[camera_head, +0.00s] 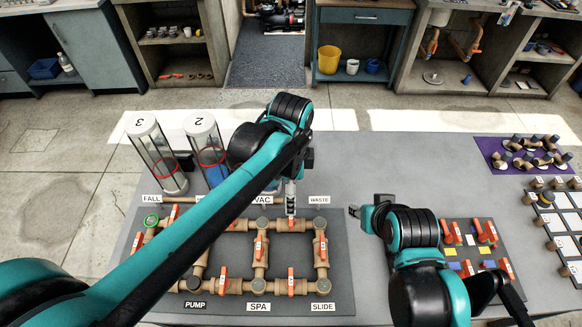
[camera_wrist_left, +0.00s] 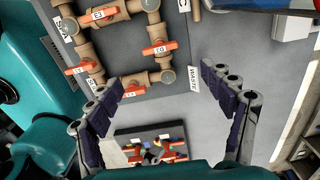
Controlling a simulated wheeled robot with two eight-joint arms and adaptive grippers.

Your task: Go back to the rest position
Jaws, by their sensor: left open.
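My left arm reaches in from the left over the pipe board (camera_head: 345,290). Its gripper (camera_head: 290,205) hangs near the VAC and WASTE labels, largely screened by the arm. In the left wrist view my left gripper (camera_wrist_left: 162,76) is open, with nothing between its fingers. The brown pipes with orange valve handles (camera_wrist_left: 120,42) lie beyond the fingers there. My right gripper (camera_head: 362,212) is on the right side of the board, pointing left, with no object visible in it. Its finger gap is too small to make out.
A board of orange valve handles (camera_head: 478,245) lies beside my right arm. A purple mat (camera_head: 490,148) with fittings lies back right. The table's back middle is clear.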

